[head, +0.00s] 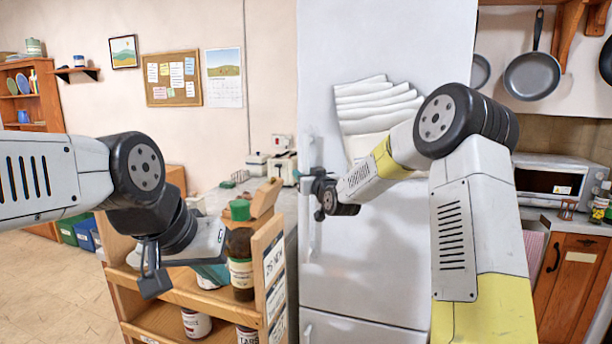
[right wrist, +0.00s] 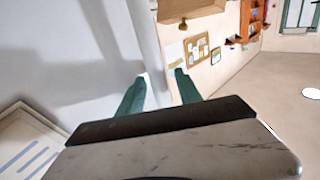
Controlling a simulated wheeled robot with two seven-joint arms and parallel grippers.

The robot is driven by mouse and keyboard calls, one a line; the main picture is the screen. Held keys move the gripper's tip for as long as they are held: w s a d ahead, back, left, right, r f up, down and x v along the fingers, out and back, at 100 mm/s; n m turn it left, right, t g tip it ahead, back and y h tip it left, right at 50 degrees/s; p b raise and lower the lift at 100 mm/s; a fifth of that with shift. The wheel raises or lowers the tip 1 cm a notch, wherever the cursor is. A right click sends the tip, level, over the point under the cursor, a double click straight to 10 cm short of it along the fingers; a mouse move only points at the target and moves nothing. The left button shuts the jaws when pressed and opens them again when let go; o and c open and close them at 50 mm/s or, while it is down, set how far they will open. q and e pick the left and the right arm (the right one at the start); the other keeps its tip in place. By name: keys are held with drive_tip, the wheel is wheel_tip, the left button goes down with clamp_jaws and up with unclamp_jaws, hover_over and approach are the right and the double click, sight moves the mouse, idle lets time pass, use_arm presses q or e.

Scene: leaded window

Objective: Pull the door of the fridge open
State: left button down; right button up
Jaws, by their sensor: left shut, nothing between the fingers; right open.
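The fridge (head: 385,45) is tall and white, with an upper door (head: 375,260) and a lower door (head: 350,328). The upper door looks closed. A pale vertical handle (head: 313,240) runs along its left side. My right gripper (head: 318,190) is at this handle, partly hiding it. In the right wrist view, its two teal fingers (right wrist: 160,88) are open, with a pale upright bar (right wrist: 148,40), seemingly the handle, between them. Whether they touch it I cannot tell. My left gripper (head: 213,272) is shut and empty at the wooden rack, away from the fridge.
A wooden rack (head: 185,290) with jars (head: 241,272) stands left of the fridge, close to my left gripper. Sheets of paper (head: 375,105) are on the fridge door. A counter with a microwave (head: 550,180) is at right. The floor (head: 50,280) at left is clear.

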clamp_jaws()
idle(1.3)
